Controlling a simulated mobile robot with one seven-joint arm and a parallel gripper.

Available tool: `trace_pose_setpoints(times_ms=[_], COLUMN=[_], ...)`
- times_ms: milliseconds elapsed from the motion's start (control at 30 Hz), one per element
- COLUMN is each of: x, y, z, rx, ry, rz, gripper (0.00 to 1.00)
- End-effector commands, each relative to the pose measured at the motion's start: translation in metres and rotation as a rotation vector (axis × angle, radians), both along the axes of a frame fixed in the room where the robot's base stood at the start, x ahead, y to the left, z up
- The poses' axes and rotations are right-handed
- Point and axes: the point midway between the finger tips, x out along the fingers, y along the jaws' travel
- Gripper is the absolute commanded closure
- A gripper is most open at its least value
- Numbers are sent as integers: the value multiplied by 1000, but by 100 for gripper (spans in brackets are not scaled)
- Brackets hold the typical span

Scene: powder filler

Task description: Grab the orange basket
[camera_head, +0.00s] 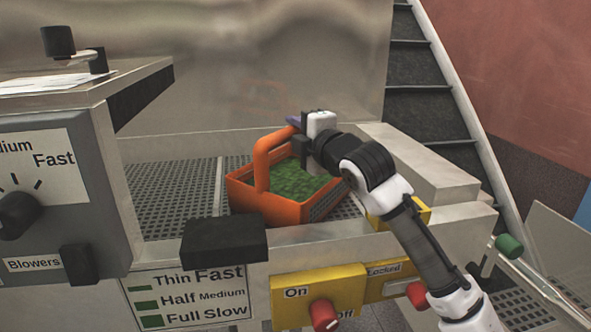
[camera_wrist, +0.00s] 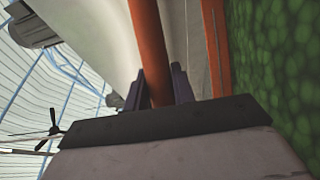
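The orange basket (camera_head: 288,211) sits on the perforated metal deck of the machine in the head view, filled with green material. Its arched handle (camera_head: 262,165) stands up above it. My gripper (camera_head: 296,122) is at the top of the handle, over the basket's far side. In the wrist view, the orange handle (camera_wrist: 151,55) runs between the two dark fingers of my gripper (camera_wrist: 160,86), which sit close against it on both sides. The gripper looks shut on the handle. The green contents (camera_wrist: 285,60) and an orange rim (camera_wrist: 214,45) show at the right there.
A grey control box (camera_head: 55,190) with a knob stands at the left. A black block (camera_head: 224,240) is on the front edge near the basket. Yellow switch plates (camera_head: 290,297) with red knobs are below. A metal wall (camera_head: 260,70) rises behind, with stairs (camera_head: 425,90) at the right.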

Motion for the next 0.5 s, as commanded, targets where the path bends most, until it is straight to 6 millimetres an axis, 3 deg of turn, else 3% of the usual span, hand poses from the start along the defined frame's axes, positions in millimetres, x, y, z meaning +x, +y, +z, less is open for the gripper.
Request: trace_pose_setpoints(times_ms=[33, 167, 500], x=[0, 0, 0], y=[0, 0, 0], z=[0, 0, 0], rx=[-1, -1, -1], ry=[1, 1, 1], rz=[0, 0, 0], gripper=[82, 99, 100])
